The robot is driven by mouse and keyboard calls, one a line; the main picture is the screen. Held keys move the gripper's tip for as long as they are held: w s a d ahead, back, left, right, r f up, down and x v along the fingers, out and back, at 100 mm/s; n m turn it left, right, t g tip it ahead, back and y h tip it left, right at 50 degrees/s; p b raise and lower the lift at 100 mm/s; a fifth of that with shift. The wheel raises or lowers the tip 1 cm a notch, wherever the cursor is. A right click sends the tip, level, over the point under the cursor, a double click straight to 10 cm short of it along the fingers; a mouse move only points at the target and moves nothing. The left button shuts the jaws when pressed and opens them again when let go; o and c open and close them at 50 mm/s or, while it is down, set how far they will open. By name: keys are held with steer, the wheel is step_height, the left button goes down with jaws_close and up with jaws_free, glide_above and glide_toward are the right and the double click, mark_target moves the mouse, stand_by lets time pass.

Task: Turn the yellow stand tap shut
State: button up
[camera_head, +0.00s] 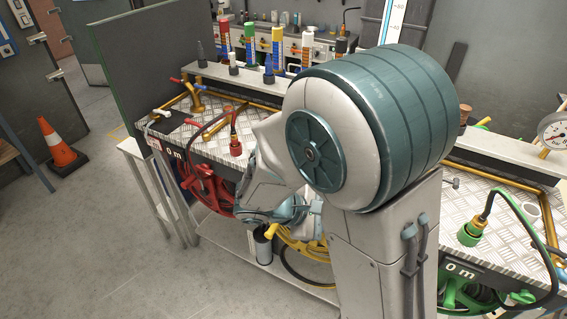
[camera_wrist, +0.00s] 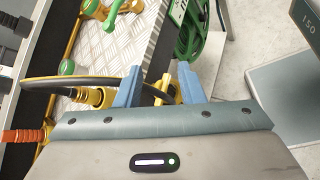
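In the wrist view, my gripper (camera_wrist: 160,72) has its two blue fingers apart. A yellow part (camera_wrist: 166,88) shows in the gap between them. I cannot tell whether it is the handle of the yellow stand tap or whether a finger touches it. A yellow hose fitting (camera_wrist: 95,97) on a black and yellow hose lies left of the fingers. In the head view my own arm covers the yellow tap's place on the bench. The yellow hose reel (camera_head: 316,250) shows partly below my wrist, with a small yellow piece (camera_head: 271,231) beside it.
The red reel (camera_head: 205,187) and red fitting (camera_head: 235,147) stand left of my arm, the green reel (camera_head: 462,293) and green fitting (camera_head: 469,234) right. Brass pipes run along the tread-plate bench. An orange cone (camera_head: 58,143) stands on open floor at left.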

steer(key=w+a+f+n+t+y+p, duration=0.1)
steer(key=w+a+n+t, duration=0.3)
steer(key=a+n+t, duration=0.3)
steer(key=w+a+f+n+t+p, duration=0.1)
steer(key=w+a+n+t, duration=0.2)
steer(key=a+n+t, duration=0.55)
steer(key=w+d+g+p, duration=0.1)
steer(key=w+d, duration=0.1)
steer(key=w, duration=0.2)
steer(key=w+d+m+p, duration=0.1)
steer(key=w+d, duration=0.1)
steer(key=w, duration=0.2)
steer(key=w+d+g+p, duration=0.1)
steer(key=w+d, duration=0.1)
steer(key=w, duration=0.2)
steer(key=shift+f+m+g, duration=0.25)
steer(key=shift+m+g, duration=0.1)
jaws_close()
